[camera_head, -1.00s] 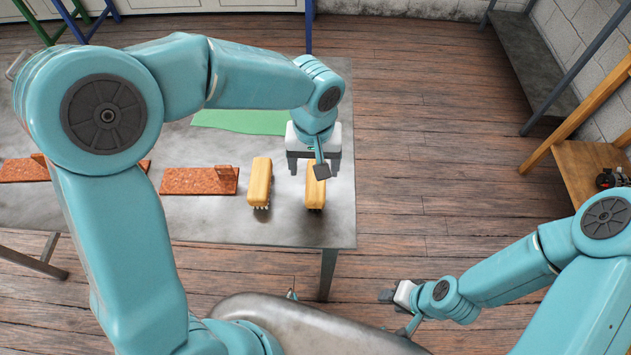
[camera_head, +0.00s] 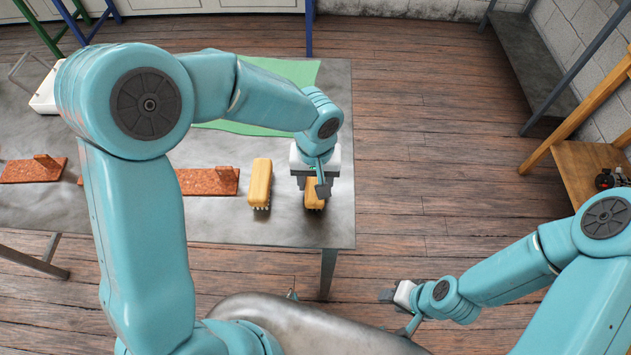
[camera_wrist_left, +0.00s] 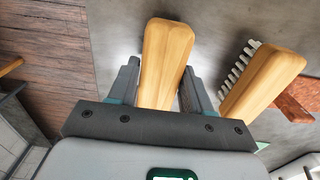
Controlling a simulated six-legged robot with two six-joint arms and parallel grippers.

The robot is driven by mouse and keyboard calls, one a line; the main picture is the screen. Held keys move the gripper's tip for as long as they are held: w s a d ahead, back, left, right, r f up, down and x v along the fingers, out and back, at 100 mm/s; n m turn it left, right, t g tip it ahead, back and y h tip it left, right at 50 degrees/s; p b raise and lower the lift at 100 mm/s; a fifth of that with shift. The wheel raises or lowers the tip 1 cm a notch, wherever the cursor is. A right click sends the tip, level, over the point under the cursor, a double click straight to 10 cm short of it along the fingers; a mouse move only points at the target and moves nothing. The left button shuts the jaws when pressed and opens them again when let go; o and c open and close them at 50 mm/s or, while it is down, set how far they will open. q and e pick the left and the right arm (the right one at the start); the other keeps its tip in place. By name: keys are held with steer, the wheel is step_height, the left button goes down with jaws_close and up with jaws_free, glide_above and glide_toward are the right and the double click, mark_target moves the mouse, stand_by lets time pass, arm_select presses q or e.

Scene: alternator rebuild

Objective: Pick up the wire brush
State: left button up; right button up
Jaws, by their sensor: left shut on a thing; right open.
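Two brushes with yellow wooden backs are at the table's front right. My left gripper (camera_head: 314,188) is over the right-hand wire brush (camera_head: 314,202) and hides part of it. In the left wrist view this wire brush (camera_wrist_left: 166,55) lies lengthwise between the two fingers, and the gripper is shut on it. I cannot tell whether it is clear of the table. The other brush (camera_head: 260,182) stands just to the left, with pale bristles at its front end; it also shows at the right in the left wrist view (camera_wrist_left: 262,82). My right gripper (camera_head: 388,296) is open and empty, off the table.
The grey table (camera_head: 225,226) also carries a red-brown block (camera_head: 208,181), another at the left (camera_head: 32,170) and a green sheet (camera_head: 290,72). A wooden shelf (camera_head: 590,170) stands at the right. Bare floor lies right of the table.

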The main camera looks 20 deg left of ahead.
mark_target(316, 180)
arm_select(q)
step_height(316, 180, up, 20)
stand_by(0.4)
